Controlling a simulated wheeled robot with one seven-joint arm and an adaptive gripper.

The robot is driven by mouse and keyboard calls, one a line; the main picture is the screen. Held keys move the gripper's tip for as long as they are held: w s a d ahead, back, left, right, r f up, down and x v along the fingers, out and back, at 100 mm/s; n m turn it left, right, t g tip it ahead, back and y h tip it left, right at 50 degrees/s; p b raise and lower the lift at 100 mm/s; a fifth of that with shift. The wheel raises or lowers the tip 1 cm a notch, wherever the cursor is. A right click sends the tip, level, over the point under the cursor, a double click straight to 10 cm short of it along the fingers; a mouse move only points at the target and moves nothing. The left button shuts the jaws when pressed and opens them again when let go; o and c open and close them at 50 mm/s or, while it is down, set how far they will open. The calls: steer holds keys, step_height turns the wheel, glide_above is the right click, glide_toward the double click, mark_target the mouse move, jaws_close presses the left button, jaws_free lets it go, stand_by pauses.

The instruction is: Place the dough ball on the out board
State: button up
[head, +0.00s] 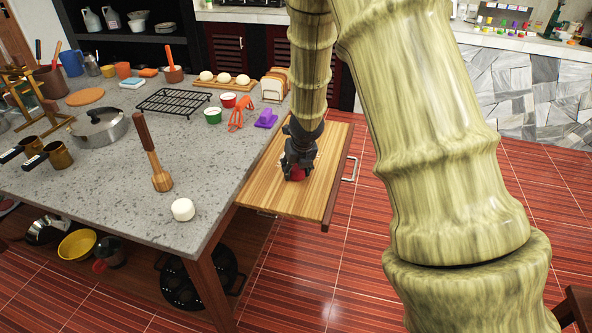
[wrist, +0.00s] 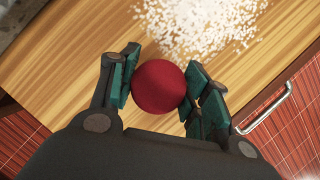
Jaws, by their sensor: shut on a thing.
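My gripper (head: 298,163) is over the pale striped wooden board that sticks out from the counter's right side, the out board (head: 322,185). In the wrist view, my gripper (wrist: 161,84) is shut on a dark red ball (wrist: 159,88), with green-padded fingers on both sides. The ball shows only partly in the head view (head: 297,174). I cannot tell whether it touches the board (wrist: 60,62).
White flour (wrist: 200,22) is scattered on the board beyond the ball. The board has a metal handle (head: 349,168) on its outer edge.

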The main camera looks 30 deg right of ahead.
steer(key=shift+f, duration=0.2)
steer(key=o, duration=1)
steer(key=shift+r, duration=0.1)
steer(key=shift+s+r, duration=0.1)
steer(key=shift+r, duration=0.45)
steer(key=p+v, duration=0.5)
steer(key=v, duration=0.6)
steer(key=shift+s+a+p, duration=0.1)
steer(key=shift+s+p, duration=0.05)
steer(key=shift+p, duration=0.15)
